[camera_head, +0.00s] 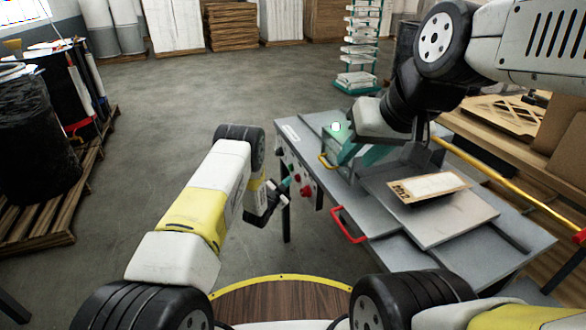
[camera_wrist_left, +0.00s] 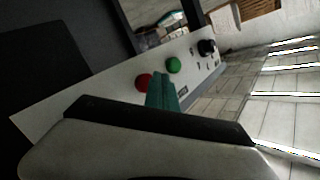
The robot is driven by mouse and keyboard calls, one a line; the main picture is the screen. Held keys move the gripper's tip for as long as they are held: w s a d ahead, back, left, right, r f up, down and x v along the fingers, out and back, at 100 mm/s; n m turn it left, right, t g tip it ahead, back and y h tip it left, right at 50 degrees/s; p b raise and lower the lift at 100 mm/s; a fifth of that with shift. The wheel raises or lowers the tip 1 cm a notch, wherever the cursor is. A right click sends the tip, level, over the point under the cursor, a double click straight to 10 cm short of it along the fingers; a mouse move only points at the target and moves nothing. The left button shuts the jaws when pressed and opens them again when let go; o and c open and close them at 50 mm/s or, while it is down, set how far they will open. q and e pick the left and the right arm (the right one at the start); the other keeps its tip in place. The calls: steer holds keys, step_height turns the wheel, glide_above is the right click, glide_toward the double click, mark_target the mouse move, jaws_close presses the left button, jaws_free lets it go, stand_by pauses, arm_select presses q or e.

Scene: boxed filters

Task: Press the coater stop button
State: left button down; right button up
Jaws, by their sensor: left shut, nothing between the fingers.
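The coater's control panel (camera_head: 296,170) is on the left side of the grey machine. In the left wrist view the light panel (camera_wrist_left: 105,92) carries a red button (camera_wrist_left: 144,81), a green button (camera_wrist_left: 173,65) and a black knob (camera_wrist_left: 207,47). My left gripper (camera_head: 287,184) is shut and empty, with its teal fingertips at the panel. In the left wrist view the fingertips (camera_wrist_left: 163,90) overlap the red button's right edge; I cannot tell whether they touch it.
The grey machine top (camera_head: 445,215) holds a brown package with a white label (camera_head: 428,188). A red handle (camera_head: 347,226) sticks out at its front edge. A wooden bench stands at right. A pallet with dark drums (camera_head: 40,150) is at left. The floor between is clear.

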arm_select(q)
steer(key=shift+w+d, duration=0.1)
steer(key=shift+d, duration=0.25)
steer(key=shift+w+d, duration=0.15)
steer(key=shift+d, duration=0.35)
stand_by(0.8)
steer(key=shift+a, duration=0.1)
steer(key=shift+s+a, duration=0.3)
steer(key=shift+a, duration=0.5)
steer(key=shift+s+a, duration=0.25)
steer(key=shift+a, duration=0.55)
steer(key=shift+s+a, duration=0.3)
steer(key=shift+a, duration=0.5)
steer(key=shift+s+a, duration=0.25)
steer(key=shift+a, duration=0.55)
